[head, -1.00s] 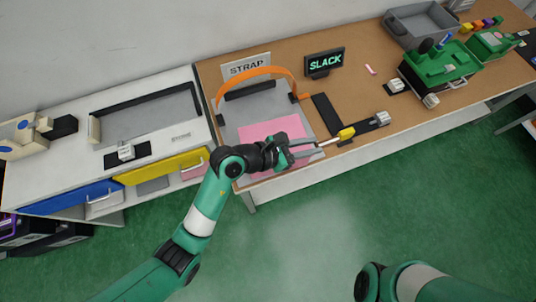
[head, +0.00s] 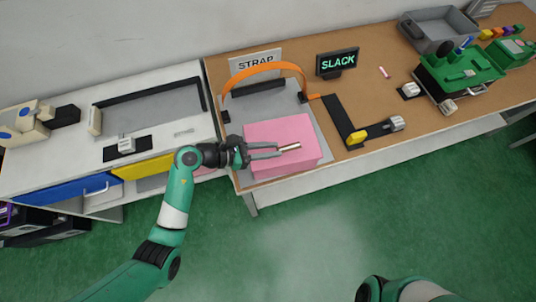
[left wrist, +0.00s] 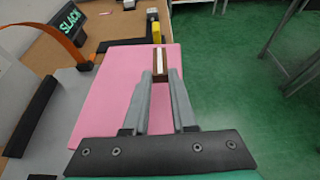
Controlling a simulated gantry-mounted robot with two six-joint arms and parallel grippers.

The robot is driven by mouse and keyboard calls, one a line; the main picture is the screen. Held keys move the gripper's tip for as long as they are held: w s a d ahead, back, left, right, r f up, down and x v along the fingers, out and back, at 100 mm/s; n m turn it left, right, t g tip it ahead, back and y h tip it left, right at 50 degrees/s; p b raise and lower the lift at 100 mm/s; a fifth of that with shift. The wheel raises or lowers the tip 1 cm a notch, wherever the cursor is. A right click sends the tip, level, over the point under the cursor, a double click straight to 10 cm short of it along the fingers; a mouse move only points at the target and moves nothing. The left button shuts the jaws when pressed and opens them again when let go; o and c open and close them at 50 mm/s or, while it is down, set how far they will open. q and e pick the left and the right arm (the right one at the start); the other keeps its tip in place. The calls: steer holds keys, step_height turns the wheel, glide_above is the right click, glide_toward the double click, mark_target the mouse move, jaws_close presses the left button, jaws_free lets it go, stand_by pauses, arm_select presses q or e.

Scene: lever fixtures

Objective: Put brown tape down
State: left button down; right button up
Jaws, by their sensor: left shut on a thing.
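My left gripper (head: 278,151) is shut on the brown tape (head: 291,147), a small narrow piece with a pale strip along it. They are over the pink block (head: 262,130) on the grey plate of the strap station. In the left wrist view the tape (left wrist: 159,64) sticks out beyond the fingertips (left wrist: 161,80), with the pink block (left wrist: 100,90) below. I cannot tell whether the tape touches the block. My right gripper is out of view; only part of that arm shows at the bottom.
An orange strap (head: 265,69) arches behind the block. A yellow-tipped lever (head: 375,131) and a black strip (head: 342,118) lie to its right. The SLACK display (head: 337,62) stands behind.

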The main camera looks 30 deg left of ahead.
arm_select(q)
steer(key=shift+a+f+b, duration=0.2)
steer(key=shift+f+b, duration=0.3)
steer(key=shift+f, duration=0.55)
steer(key=shift+a+f+b, duration=0.2)
steer(key=shift+f+b, duration=0.25)
steer(key=shift+f, duration=0.55)
steer(key=c, duration=0.7)
jaws_free()
steer(key=shift+s+a+r, duration=0.1)
steer(key=shift+r, duration=0.15)
steer(key=p+v, duration=0.3)
steer(key=v, duration=0.8)
steer(key=shift+s+a, duration=0.2)
steer(key=shift+s, duration=0.1)
